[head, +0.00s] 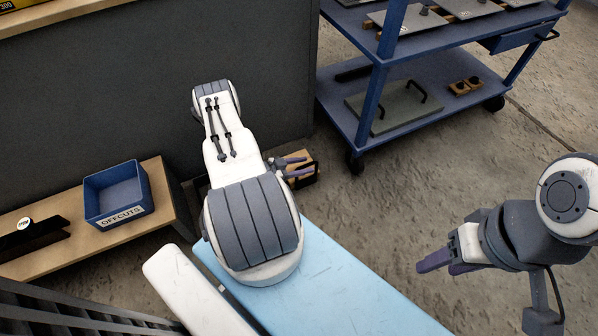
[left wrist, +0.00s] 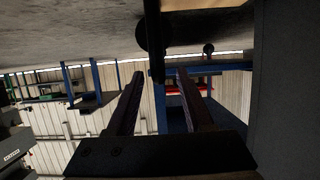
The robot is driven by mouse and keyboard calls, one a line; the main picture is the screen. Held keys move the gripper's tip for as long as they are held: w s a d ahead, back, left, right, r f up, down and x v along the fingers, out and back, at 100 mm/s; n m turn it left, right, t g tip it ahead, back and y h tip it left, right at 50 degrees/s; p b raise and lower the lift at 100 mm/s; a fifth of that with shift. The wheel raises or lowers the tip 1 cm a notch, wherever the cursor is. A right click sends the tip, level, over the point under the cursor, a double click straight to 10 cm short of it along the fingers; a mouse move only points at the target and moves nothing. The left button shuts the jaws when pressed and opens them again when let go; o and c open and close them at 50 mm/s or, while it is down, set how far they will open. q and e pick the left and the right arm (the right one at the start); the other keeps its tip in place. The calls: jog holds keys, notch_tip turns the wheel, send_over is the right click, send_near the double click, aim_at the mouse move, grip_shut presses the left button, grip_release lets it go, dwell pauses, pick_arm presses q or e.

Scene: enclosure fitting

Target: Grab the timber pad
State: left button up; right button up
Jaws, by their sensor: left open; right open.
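My left gripper (head: 307,166) is open beside the dark wall panel, with a small wooden block (head: 299,155) low behind its fingers. Part of that block is hidden by the gripper, and I cannot tell whether it is the timber pad. Two small wooden pieces (head: 460,88) with dark centres lie on the cart's lower shelf, apart from both grippers. In the left wrist view the open fingers (left wrist: 160,74) hold nothing, and no timber pad is clear there. My right gripper (head: 436,265) is open and empty over the floor at the right.
A blue cart (head: 372,110) stands at the back right, with a grey-green handled panel (head: 393,106) on its lower shelf. A blue OFFCUTS bin (head: 117,193) sits on a low wooden bench (head: 160,200) at the left. Open floor (head: 400,190) lies between cart and right arm.

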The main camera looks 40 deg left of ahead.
aim_at(313, 164)
pick_arm(q)
jog(key=b+x, duration=0.1)
jog(key=x, duration=0.1)
jog(key=b+x, duration=0.1)
jog(key=x, duration=0.1)
jog(key=shift+s+f, duration=0.15)
jog(key=shift+f, duration=0.15)
jog(key=shift+w+d+b, duration=0.15)
jog(key=shift+w+b, duration=0.2)
jog(key=shift+w, duration=0.1)
grip_shut()
dwell(0.7)
